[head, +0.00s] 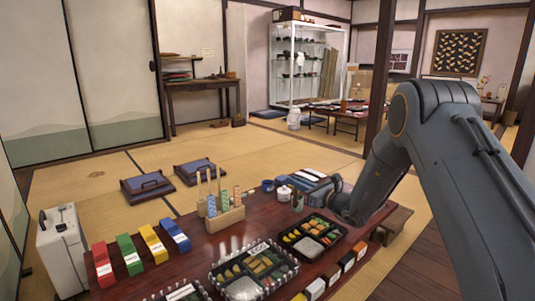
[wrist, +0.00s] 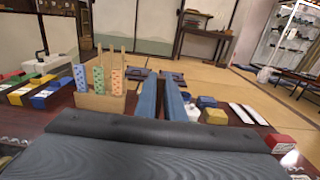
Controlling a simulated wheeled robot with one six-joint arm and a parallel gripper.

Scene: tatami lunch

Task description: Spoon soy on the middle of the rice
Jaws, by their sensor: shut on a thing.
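My gripper (head: 318,190) is low over the right part of the dark red table, near the right lunch box (head: 312,237). In the wrist view its two blue-grey fingers (wrist: 162,98) are nearly together, shut on what I take to be the spoon. The spoon itself is hidden. White rice (head: 308,247) lies in the front of the right box. More rice (head: 243,289) lies in the middle box (head: 253,272). A small blue cup (head: 267,185) and a white pot (head: 284,193) stand behind; I cannot tell which holds soy.
A wooden holder (head: 225,219) with sticks and patterned sleeves stands left of my gripper. Red, green, yellow and blue packets (head: 152,244) lie at the table's left. Small coloured blocks (head: 347,261) line the right edge. Two dark cushions (head: 147,187) lie on the tatami behind.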

